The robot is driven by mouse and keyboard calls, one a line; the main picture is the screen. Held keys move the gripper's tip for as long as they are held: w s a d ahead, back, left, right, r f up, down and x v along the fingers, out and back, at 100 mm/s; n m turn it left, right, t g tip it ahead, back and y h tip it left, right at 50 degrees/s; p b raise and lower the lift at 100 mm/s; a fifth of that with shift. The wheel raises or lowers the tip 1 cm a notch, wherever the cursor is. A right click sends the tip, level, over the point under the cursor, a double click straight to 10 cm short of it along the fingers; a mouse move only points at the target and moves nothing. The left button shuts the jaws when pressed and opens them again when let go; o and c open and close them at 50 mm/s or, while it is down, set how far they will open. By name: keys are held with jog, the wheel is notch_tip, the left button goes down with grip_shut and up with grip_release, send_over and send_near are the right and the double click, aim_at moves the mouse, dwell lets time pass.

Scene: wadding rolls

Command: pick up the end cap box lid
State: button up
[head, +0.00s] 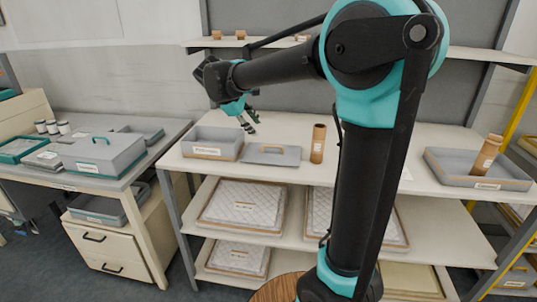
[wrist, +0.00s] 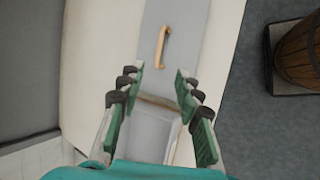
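The end cap box lid (head: 285,158) is a flat grey panel lying on the white table, just right of an open grey box (head: 205,148). In the wrist view the lid (wrist: 189,38) carries a tan bar handle (wrist: 162,46) and lies beyond my fingertips. The box (wrist: 150,130) shows between my fingers, nearer to me. My gripper (head: 249,124) is above the table, over the area between box and lid. In the wrist view my gripper (wrist: 160,76) has its green-padded fingers spread apart with nothing between them. It is not touching the lid.
A brown cardboard tube (head: 318,143) stands right of the lid. A grey tray (head: 450,171) with another tube (head: 487,153) is at the table's right. A side table (head: 60,176) at left bears a grey handled box (head: 100,160). A wooden barrel (wrist: 298,52) stands on the floor.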

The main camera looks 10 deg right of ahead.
aim_at(270, 154)
jog(key=x, duration=1.4)
jog(key=shift+c, duration=0.5)
grip_shut()
